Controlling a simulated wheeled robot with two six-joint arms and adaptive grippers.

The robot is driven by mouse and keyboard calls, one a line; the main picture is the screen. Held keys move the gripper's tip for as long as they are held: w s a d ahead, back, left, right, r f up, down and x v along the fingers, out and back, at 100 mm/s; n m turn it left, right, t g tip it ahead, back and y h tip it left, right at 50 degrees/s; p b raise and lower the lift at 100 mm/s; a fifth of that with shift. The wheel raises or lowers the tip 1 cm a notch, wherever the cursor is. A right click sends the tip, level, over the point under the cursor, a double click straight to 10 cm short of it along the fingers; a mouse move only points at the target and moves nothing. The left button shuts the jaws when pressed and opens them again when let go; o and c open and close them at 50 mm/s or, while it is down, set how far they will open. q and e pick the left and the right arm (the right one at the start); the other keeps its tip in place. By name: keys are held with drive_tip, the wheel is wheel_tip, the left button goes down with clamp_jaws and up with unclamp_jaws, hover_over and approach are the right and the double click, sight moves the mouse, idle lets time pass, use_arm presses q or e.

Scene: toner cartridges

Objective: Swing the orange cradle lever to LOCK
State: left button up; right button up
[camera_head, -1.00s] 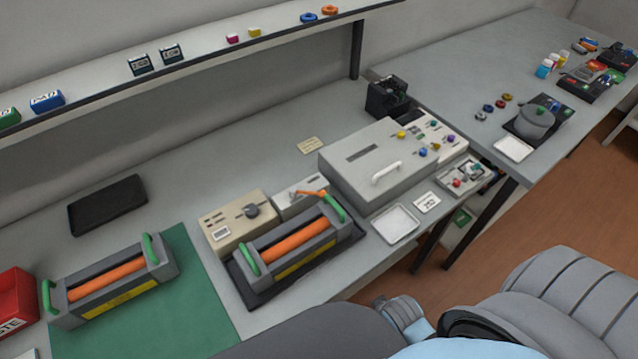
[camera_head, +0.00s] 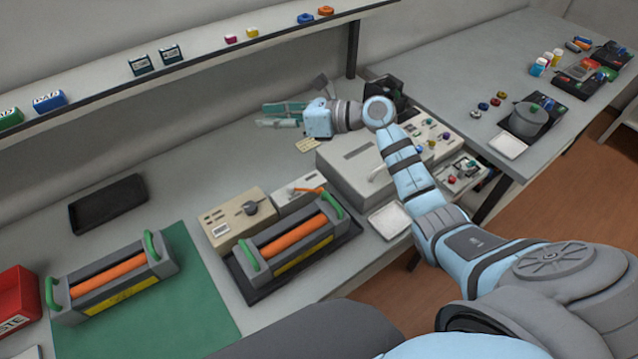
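The orange lever (camera_head: 308,189) sits on a small light grey box (camera_head: 287,202) behind the right-hand toner cartridge (camera_head: 292,240). It lies nearly flat, and its LOCK marking is too small to read. That cartridge has an orange roller and green end handles and rests in a black cradle tray (camera_head: 247,291). My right gripper (camera_head: 264,115) hangs behind and above the lever, pointing left, well apart from it. Its two teal fingers are spread, with nothing between them. My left gripper is not in view.
A second cartridge (camera_head: 110,278) lies on the green mat (camera_head: 190,315) at left. A beige box with a knob (camera_head: 237,218) adjoins the lever box. A large grey machine (camera_head: 345,170) stands right of it, under my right arm. The back shelf (camera_head: 200,62) overhangs the bench.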

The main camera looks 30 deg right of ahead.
drive_tip(key=s+d+f+n+g+h, duration=0.25)
drive_tip(key=s+d+g, duration=0.2)
drive_tip(key=d, duration=0.25)
drive_tip(key=s+d+f+n+g+h, duration=0.1)
drive_tip(key=s+d+f+g+h, duration=0.3)
drive_tip(key=d, duration=0.3)
drive_tip(key=g+b, duration=0.1)
drive_tip(key=b, duration=0.1)
approach(306, 190)
drive_tip(key=f, duration=0.4)
drive_tip(key=a+f, duration=0.1)
drive_tip(key=f, duration=0.2)
drive_tip(key=shift+s+f, duration=0.15)
drive_tip(key=shift+s, duration=0.1)
clamp_jaws()
